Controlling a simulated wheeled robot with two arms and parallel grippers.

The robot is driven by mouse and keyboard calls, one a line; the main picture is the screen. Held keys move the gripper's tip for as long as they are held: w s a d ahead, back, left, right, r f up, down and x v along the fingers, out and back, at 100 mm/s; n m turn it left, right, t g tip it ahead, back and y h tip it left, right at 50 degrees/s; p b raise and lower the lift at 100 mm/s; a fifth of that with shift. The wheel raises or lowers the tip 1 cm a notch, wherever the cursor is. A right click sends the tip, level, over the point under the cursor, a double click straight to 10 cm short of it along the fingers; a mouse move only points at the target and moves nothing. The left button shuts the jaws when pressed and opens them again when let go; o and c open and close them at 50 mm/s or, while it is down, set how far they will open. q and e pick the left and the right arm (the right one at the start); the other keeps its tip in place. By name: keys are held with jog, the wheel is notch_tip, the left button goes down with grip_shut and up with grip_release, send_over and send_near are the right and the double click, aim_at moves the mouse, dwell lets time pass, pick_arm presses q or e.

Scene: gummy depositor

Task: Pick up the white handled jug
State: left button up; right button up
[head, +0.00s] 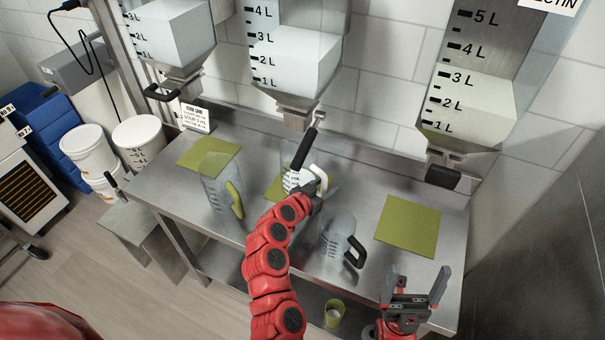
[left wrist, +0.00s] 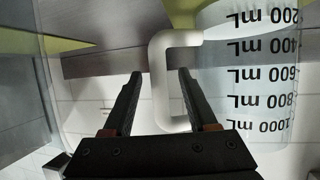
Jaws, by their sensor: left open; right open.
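The white handled jug (head: 293,180) is clear with black marks and stands on the middle green mat, under the middle dispenser. Its white handle (head: 322,179) is on its right side. In the left wrist view the jug (left wrist: 245,75) looks upside down at the right, and its handle (left wrist: 159,80) shows between my fingers. My left gripper (head: 326,192) is open at the handle; the right finger overlaps part of it in the picture. I cannot tell whether they touch. My right gripper (head: 414,275) is open and empty near the table's front right.
A jug with a green handle (head: 215,190) stands to the left. A jug with a black handle (head: 337,235) stands close to my left gripper, at its front right. The right green mat (head: 408,226) is bare. Dispensers with black levers hang over the steel table (head: 165,190).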

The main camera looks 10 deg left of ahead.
pick_arm(q)
jog(key=shift+c, duration=0.2)
grip_shut()
dwell(1.1)
